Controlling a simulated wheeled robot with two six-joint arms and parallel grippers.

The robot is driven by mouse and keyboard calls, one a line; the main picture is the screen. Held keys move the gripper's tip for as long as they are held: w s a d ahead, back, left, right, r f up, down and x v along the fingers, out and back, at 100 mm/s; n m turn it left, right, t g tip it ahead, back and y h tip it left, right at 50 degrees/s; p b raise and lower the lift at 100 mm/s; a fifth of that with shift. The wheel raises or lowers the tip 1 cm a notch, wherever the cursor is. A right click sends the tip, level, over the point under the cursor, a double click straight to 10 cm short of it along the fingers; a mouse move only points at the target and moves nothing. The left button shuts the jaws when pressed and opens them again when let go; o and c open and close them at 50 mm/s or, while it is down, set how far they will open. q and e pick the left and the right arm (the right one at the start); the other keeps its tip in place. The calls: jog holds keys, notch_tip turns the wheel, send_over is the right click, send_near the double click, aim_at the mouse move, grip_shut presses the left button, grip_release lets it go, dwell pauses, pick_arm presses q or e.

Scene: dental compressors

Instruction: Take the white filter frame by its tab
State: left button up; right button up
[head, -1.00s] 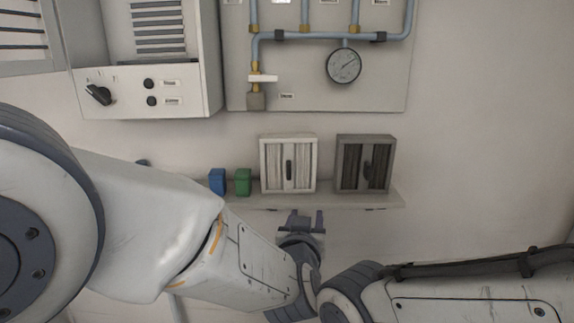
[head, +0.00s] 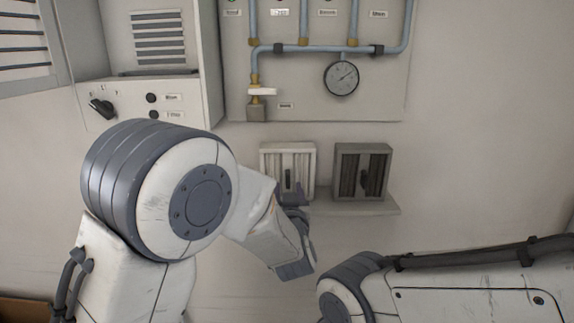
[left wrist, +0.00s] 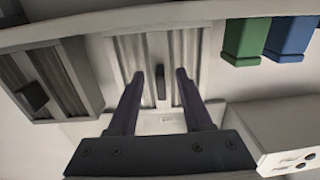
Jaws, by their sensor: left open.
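The white filter frame (head: 271,157) stands on the wall shelf, its dark upright tab (head: 288,179) at its front. In the left wrist view the picture is turned over; the white frame (left wrist: 128,50) is at the top middle with its tab (left wrist: 160,82) between my two fingers. My left gripper (left wrist: 160,75) is open, one finger on each side of the tab with a gap to each. In the head view my left gripper (head: 299,196) is just in front of the frame's lower part, which it partly hides. My right gripper is not in view.
A dark grey filter frame (head: 349,174) stands close to the right on the same shelf (head: 375,209). The left wrist view shows a green block (left wrist: 243,42) and a blue block (left wrist: 288,40) beside the white frame. A gauge (head: 341,77) and pipes are above.

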pick_arm(q)
jog(key=shift+w, duration=0.55)
grip_shut()
jog(key=shift+r, duration=0.1)
